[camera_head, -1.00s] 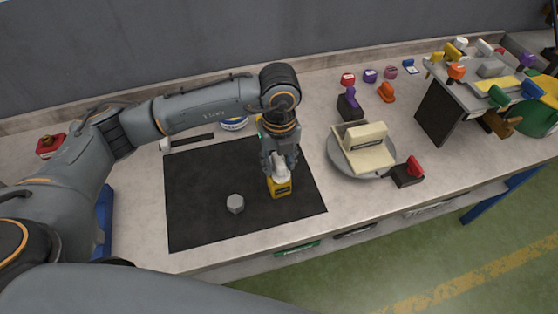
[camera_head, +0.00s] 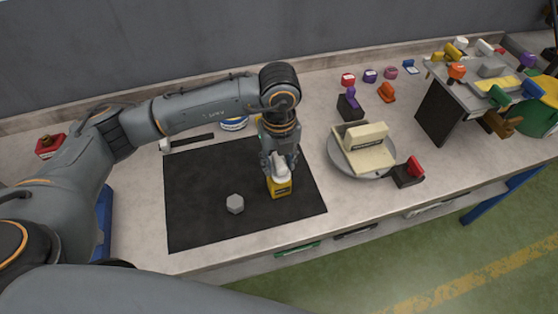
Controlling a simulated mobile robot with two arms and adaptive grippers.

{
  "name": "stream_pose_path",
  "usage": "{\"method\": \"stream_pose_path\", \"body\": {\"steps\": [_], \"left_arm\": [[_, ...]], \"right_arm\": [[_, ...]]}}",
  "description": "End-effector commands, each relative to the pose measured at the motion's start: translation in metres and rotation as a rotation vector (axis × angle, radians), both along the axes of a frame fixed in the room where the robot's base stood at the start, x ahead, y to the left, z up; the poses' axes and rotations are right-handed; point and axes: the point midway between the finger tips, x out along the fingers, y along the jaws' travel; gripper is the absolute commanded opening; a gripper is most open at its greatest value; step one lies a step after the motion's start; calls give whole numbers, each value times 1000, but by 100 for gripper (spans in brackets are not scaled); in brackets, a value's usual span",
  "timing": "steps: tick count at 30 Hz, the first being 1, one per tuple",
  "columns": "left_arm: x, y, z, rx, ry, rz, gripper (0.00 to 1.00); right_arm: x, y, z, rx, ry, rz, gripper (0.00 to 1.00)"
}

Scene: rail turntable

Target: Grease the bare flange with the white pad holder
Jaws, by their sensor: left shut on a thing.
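My left gripper (camera_head: 280,165) points down over the black mat (camera_head: 195,205) and is shut on a white-topped thing, probably the white pad holder (camera_head: 282,171). A yellow block with a dark label (camera_head: 279,187) is directly below the white part, at the mat's right side. I cannot tell whether the yellow block is part of the holder or a separate container under it. A cream rail piece (camera_head: 372,157) with an upright part and flat flanges sits on the round grey turntable (camera_head: 340,167), right of the gripper. I cannot tell which flange is bare. My right gripper is not in view.
A grey hex piece (camera_head: 235,204) lies on the mat. A red-handled block (camera_head: 408,173) stands at the turntable's right edge. Purple (camera_head: 348,104) and orange (camera_head: 386,92) pieces stand behind it. A raised stand (camera_head: 440,112) with several coloured holders is at right. The mat's left half is mostly clear.

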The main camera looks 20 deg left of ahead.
Motion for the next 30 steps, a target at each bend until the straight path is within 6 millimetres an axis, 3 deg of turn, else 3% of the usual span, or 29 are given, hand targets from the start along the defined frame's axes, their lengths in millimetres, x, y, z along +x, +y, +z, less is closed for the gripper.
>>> {"method": "stream_pose_path", "body": {"steps": [7, 30], "left_arm": [[-1, 0, 4, 1, 4, -1, 16], [0, 0, 67, 1, 1, -1, 16]], "right_arm": [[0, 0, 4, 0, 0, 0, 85], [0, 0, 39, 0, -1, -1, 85]]}}
